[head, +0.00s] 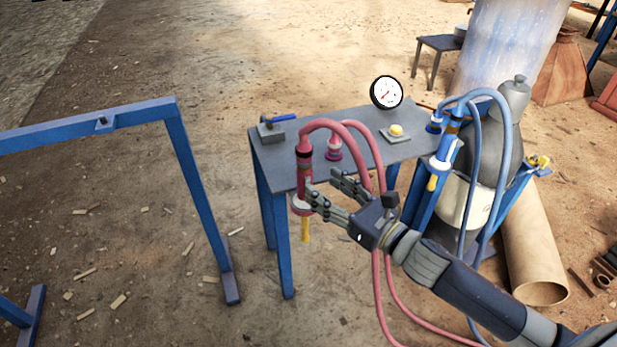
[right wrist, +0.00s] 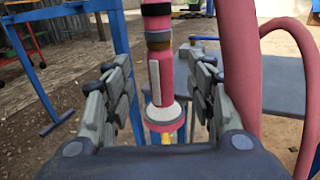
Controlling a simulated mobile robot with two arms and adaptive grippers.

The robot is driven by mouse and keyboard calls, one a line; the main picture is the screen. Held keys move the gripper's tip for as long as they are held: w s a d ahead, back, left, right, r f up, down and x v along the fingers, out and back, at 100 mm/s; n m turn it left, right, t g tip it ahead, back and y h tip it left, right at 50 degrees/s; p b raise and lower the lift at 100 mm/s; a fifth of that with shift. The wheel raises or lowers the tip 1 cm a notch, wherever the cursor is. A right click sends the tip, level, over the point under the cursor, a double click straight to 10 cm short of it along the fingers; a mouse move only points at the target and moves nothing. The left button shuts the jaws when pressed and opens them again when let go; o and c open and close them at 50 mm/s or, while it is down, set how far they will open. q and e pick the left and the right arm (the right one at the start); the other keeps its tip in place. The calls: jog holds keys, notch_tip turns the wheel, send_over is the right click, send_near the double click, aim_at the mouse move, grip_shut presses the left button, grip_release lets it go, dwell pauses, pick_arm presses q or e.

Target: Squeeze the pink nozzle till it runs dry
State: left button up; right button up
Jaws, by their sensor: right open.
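The pink nozzle (head: 304,172) hangs upright at the front left of the grey table, its yellow tip pointing down. A pink hose (head: 322,124) arches from its top. My right gripper (head: 322,186) is open beside the nozzle, reaching in from the right. In the right wrist view the nozzle (right wrist: 161,75) stands between the two open fingers (right wrist: 160,100), with a gap on each side. Its pale lever (right wrist: 155,82) faces the camera. No liquid shows at the yellow tip. My left gripper is not in view.
The grey table (head: 365,150) carries a blue-handled valve (head: 275,126), a yellow button (head: 396,130) and a pink fitting (head: 334,150). A gauge (head: 387,92) shows at the table's back edge. A blue nozzle (head: 443,150) with blue hoses stands at right. A blue frame (head: 184,165) is at left.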

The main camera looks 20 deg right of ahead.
aim_at(310, 176)
jog(key=x, duration=0.6)
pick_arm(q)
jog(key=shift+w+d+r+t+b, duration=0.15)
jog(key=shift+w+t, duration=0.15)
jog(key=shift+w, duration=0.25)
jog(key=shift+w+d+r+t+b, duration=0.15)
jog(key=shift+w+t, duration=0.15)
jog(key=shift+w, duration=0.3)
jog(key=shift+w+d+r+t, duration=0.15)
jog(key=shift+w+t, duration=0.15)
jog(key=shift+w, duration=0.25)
pick_arm(e)
jog(key=shift+w+a, duration=0.3)
jog(key=shift+w, duration=0.35)
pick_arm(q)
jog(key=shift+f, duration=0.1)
pick_arm(e)
grip_shut()
grip_release()
jog(key=shift+v, duration=6)
